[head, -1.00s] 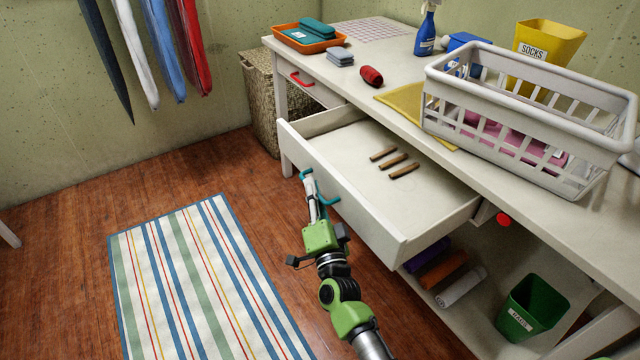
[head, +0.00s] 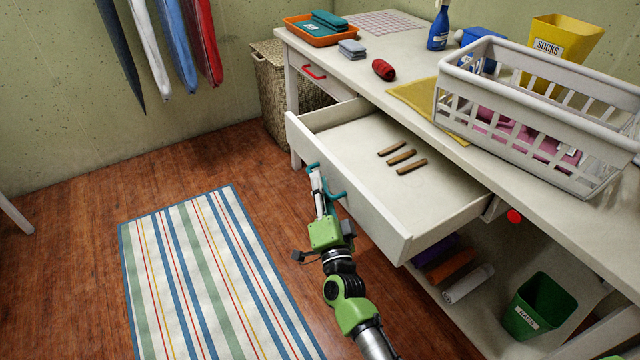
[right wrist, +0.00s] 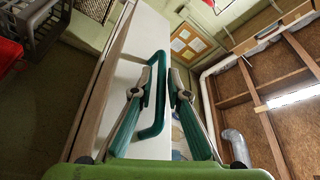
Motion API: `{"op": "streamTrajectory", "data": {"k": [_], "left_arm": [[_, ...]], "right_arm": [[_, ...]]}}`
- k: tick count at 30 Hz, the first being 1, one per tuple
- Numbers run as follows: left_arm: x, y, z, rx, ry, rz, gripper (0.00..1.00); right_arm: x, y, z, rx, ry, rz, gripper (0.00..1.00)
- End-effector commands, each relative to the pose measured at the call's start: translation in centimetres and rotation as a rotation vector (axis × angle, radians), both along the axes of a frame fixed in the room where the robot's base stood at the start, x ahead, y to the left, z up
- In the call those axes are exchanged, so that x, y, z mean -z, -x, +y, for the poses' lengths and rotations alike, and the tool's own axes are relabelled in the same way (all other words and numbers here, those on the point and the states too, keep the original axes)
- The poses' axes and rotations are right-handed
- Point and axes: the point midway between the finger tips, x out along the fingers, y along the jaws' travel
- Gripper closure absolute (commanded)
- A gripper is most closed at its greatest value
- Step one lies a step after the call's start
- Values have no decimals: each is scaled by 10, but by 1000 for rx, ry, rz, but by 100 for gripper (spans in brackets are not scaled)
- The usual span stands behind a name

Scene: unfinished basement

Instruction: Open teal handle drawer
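The white drawer (head: 352,199) with the teal handle (head: 337,194) stands well out from the white desk (head: 358,77). Several brown sticks lie inside it. My right gripper (head: 319,184) is at the handle on the drawer's front. In the right wrist view, the bar of the handle (right wrist: 160,92) passes between the two teal fingers of my right gripper (right wrist: 161,85). The fingers are apart, with a gap beside the bar, so it looks open around the handle. My left gripper is not in view.
A red-handled drawer (head: 320,77) sits shut to the left. A white basket (head: 470,112), yellow bin (head: 570,35) and orange tray (head: 305,38) stand on the desk. A green bin (head: 535,310) is on the shelf below. Floor around the striped rug (head: 205,270) is clear.

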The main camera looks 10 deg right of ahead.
Motion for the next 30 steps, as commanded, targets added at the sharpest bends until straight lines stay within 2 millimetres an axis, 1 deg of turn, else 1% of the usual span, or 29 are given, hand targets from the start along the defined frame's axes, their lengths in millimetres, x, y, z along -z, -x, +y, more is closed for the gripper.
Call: {"op": "streamTrajectory", "data": {"k": [5, 12, 15, 18, 23, 30], "left_arm": [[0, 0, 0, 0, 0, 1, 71], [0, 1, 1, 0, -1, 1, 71], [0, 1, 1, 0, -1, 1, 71], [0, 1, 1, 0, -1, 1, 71], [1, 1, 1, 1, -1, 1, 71], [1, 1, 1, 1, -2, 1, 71]], "right_arm": [[7, 26, 0, -1, 0, 4, 85], [18, 77, 0, 0, 1, 5, 85], [22, 94, 0, 0, 0, 5, 85], [24, 106, -1, 0, 1, 2, 85], [25, 115, -1, 0, 0, 1, 85], [25, 115, -1, 0, 0, 1, 85]]}}
